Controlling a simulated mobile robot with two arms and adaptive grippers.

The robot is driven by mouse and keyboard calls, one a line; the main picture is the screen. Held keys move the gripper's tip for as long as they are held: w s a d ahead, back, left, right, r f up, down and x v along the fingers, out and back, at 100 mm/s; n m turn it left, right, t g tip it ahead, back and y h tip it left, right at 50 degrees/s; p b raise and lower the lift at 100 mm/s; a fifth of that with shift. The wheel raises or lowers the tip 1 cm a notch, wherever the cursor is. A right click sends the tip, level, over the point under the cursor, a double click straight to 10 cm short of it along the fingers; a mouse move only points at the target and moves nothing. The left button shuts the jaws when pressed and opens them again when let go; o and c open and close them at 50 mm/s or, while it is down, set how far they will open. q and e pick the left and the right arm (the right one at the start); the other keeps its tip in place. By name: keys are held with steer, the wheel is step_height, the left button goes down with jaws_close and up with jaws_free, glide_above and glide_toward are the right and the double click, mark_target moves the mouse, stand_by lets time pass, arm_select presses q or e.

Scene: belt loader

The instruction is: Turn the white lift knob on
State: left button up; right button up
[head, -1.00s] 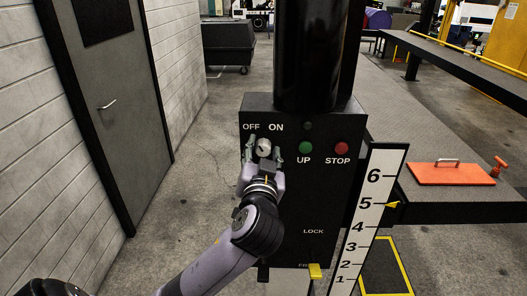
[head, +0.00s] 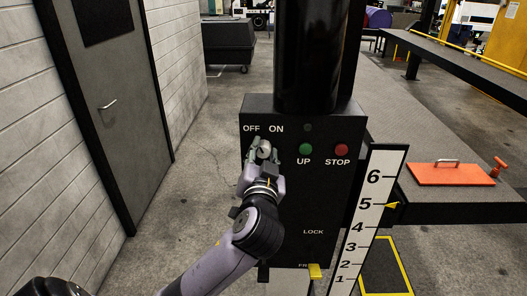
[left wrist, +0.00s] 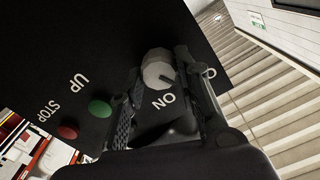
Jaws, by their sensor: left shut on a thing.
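The white lift knob (head: 265,147) sits on the front of the black control box (head: 285,190), under the OFF and ON labels. My left gripper (head: 263,153) comes up from below and is shut on the knob, one finger on each side. In the left wrist view the pale, many-sided knob (left wrist: 158,70) shows between the two dark fingers of my left gripper (left wrist: 165,85), beside the ON label. The knob's pointer mark is too small to tell. My right gripper is not in view.
A green UP button (head: 305,148) and a red STOP button (head: 342,149) are right of the knob. A dark indicator (head: 308,127) sits above UP. A numbered white scale (head: 370,215) stands at the box's right. A yellow lever (head: 315,271) is low down. The floor left of the box is clear.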

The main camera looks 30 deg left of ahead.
arm_select(q)
steer(key=m+p, duration=0.2)
steer(key=m, duration=0.2)
steer(key=shift+d+r+p, duration=0.1)
steer(key=shift+r+p, duration=0.05)
steer(key=shift+p, duration=0.25)
steer(key=m+p, duration=0.1)
steer(key=m, duration=0.1)
steer(key=shift+m+p, duration=0.95)
steer(key=shift+m, duration=0.55)
steer(key=shift+f+m, duration=0.25)
steer(key=shift+m, duration=0.55)
steer(key=o, duration=1.2)
steer(key=shift+c, duration=0.2)
